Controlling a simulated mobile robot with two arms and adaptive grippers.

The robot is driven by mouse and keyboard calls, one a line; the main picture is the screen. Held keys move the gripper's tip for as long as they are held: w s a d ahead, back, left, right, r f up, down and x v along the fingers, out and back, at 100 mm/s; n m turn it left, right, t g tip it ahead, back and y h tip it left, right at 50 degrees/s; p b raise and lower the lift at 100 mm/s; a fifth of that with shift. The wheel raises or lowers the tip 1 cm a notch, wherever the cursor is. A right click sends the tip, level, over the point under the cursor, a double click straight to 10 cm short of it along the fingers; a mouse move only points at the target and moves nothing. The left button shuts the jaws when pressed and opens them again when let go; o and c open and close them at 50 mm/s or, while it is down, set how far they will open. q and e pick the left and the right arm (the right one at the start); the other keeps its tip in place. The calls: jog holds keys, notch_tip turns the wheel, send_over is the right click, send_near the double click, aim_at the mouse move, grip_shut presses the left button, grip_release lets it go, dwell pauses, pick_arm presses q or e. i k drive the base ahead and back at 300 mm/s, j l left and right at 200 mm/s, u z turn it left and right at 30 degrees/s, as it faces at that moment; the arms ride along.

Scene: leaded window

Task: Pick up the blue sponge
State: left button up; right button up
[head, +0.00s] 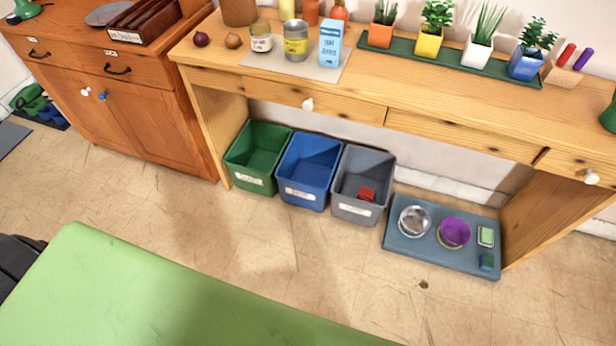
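A small blue block with a green top (487,261), which looks like the blue sponge, lies at the front right corner of a blue-grey tray (430,258) on the floor. It is small in the head view, so its detail is hard to make out. Neither of my grippers is in view.
The tray also holds a metal bowl (414,221), a purple bucket (454,233) and a green-and-white item (486,236). Green, blue and grey bins (357,211) stand left of it under a wooden desk (420,92). A green surface (150,300) fills the foreground; bare floor lies between.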

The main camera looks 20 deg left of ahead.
aim_at(486, 261)
jog(key=z, duration=1.25)
